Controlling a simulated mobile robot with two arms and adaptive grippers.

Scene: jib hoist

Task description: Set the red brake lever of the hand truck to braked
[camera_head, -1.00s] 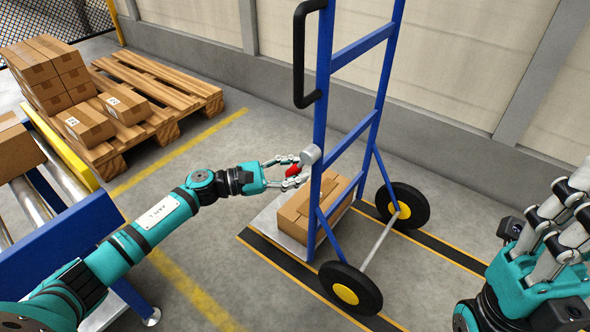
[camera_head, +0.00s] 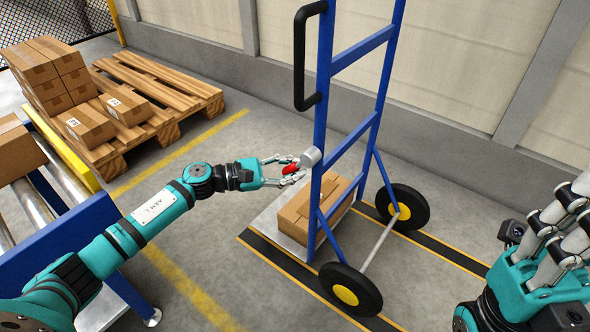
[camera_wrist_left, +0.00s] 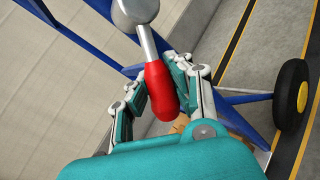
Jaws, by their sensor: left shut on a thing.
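The blue hand truck (camera_head: 322,128) stands upright, with a grey round lever hub (camera_head: 309,157) on its near upright. The red brake lever (camera_head: 290,169) points left and slightly down from this hub in the head view. My left gripper (camera_head: 284,170) is shut on the red lever. In the left wrist view, the red grip (camera_wrist_left: 161,90) lies between the fingers (camera_wrist_left: 155,92), and its grey rod runs up to the hub (camera_wrist_left: 134,12). My right gripper (camera_head: 562,222) is at the right edge, away from the truck; its finger opening is unclear.
A carton (camera_head: 300,212) sits on the truck's base plate. The truck's wheels (camera_head: 350,290) stand by yellow-and-black floor lines. A pallet with cartons (camera_head: 165,90) is at the back left, a roller conveyor (camera_head: 60,240) at the left. A wall (camera_head: 450,90) runs behind.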

